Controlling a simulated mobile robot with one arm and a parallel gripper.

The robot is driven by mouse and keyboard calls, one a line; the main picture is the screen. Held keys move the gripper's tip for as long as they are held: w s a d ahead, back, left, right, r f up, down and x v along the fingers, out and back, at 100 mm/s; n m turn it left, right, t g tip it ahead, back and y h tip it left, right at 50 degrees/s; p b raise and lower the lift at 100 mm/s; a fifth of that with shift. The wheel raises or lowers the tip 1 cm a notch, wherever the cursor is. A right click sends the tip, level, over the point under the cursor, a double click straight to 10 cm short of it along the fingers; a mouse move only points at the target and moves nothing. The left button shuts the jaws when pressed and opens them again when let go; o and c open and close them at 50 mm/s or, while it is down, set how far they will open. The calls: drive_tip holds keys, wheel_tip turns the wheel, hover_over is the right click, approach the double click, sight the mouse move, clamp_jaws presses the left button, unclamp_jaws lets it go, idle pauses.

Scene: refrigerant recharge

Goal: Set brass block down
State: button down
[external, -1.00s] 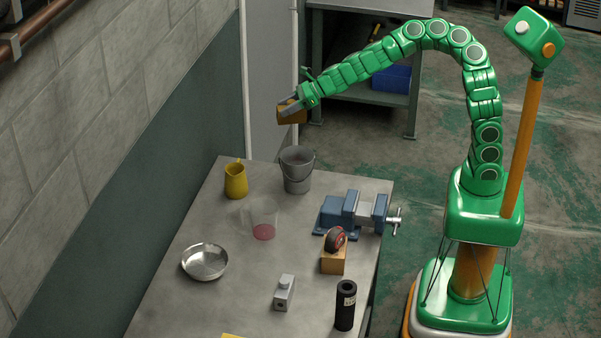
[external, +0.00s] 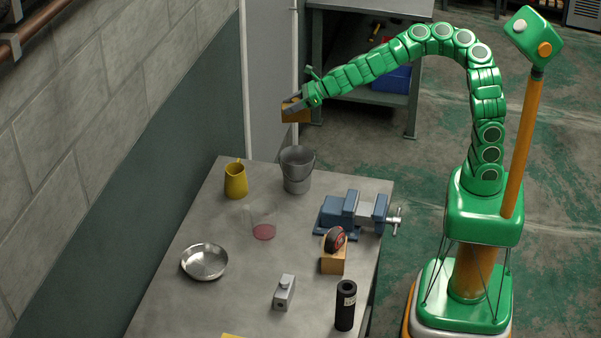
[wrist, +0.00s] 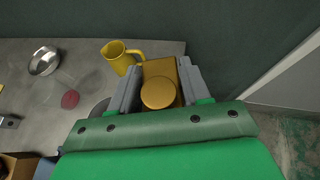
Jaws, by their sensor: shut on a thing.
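The brass block (external: 297,112) is a golden-brown block held in the air above the far end of the table, over the area near the grey bucket. My gripper (external: 296,105) is shut on it. In the wrist view the brass block (wrist: 160,80) sits between the two grey fingers of my gripper (wrist: 160,88), with a round raised part facing the camera. The grey metal table (external: 205,300) lies below. The block touches nothing but the fingers.
A grey bucket (external: 297,172) and yellow jug (external: 236,181) stand at the table's far end. A clear beaker (external: 264,220) with red contents, a metal bowl (external: 205,262), a blue vise (external: 345,212), a gauge on a wooden block (external: 333,262) and a black cylinder (external: 345,306) stand nearer.

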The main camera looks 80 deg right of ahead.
drive_tip(key=s+a+f, duration=0.1)
drive_tip(key=s+a, duration=0.2)
drive_tip(key=a, duration=0.7)
drive_tip(key=s+a+f+m+h, duration=0.1)
drive_tip(key=s+a+f, duration=0.15)
drive_tip(key=a, duration=0.65)
drive_tip(key=s+a+f, duration=0.1)
drive_tip(key=s+a, duration=0.2)
drive_tip(key=a, duration=0.7)
drive_tip(key=s+a+m+h, duration=0.1)
drive_tip(key=s+a+h, duration=0.1)
drive_tip(key=s+a, duration=1.6)
drive_tip(key=s+a+f+m, duration=0.1)
drive_tip(key=s+f, duration=0.1)
drive_tip(key=s, duration=0.9)
drive_tip(key=shift+t+h, duration=0.3)
drive_tip(key=shift+w+a+f, duration=1.4)
drive_tip(key=shift+a+f, duration=0.3)
drive_tip(key=shift+a, duration=0.2)
drive_tip(key=shift+w+a+f, duration=1.4)
drive_tip(key=shift+a+f, duration=0.25)
drive_tip(key=shift+a, duration=0.3)
drive_tip(key=shift+w+a+f, duration=1.4)
drive_tip(key=shift+a+f, duration=0.3)
drive_tip(key=shift+a, duration=0.2)
drive_tip(key=shift+f, duration=1.4)
